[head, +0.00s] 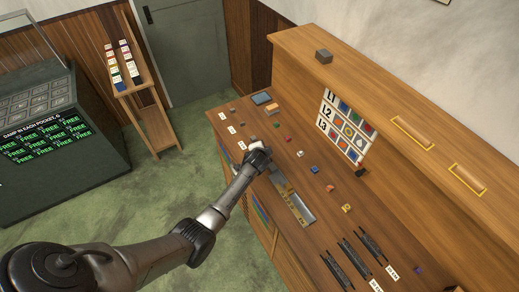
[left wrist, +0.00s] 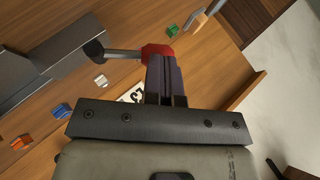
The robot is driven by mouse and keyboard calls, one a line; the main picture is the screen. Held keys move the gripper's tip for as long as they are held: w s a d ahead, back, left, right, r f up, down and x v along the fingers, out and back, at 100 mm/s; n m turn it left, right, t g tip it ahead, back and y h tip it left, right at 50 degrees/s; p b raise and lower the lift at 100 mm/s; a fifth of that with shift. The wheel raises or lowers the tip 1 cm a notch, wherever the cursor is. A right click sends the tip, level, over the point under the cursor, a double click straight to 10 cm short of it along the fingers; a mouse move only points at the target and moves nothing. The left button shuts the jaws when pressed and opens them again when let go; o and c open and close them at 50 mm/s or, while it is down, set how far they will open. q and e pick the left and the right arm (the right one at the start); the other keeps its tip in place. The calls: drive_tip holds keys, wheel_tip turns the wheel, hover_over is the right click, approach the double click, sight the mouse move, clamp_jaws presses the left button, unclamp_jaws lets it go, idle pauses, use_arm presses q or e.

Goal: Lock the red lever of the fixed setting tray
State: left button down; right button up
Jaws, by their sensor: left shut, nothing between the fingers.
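The setting tray (head: 296,205) is a long metal channel lying on the wooden bench. In the left wrist view its grey metal body (left wrist: 75,48) is at the upper left. The lever shows there as a red piece (left wrist: 156,50) with a grey rod running left to a black knob (left wrist: 94,50). My left gripper (head: 261,147) is over the bench at the tray's far end. Its dark fingers (left wrist: 164,72) are shut and empty, with their tips at the red piece; I cannot tell whether they touch it. The lever is not clearly seen in the head view. My right gripper is not in view.
Several small coloured blocks lie around the tray, among them a green one (left wrist: 172,30), a white one (left wrist: 100,80) and a blue one (left wrist: 62,110). Dark slotted racks (head: 352,258) are at the bench's near end. A picture board (head: 345,125) stands behind.

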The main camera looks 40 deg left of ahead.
use_arm(q)
drive_tip(key=shift+f, duration=0.1)
idle(0.3)
drive_tip(key=p+v, duration=0.5)
drive_tip(key=v, duration=0.9)
drive_tip(key=shift+w+a+r, duration=0.15)
drive_tip(key=shift+a+r, duration=0.1)
drive_tip(key=shift+r, duration=0.2)
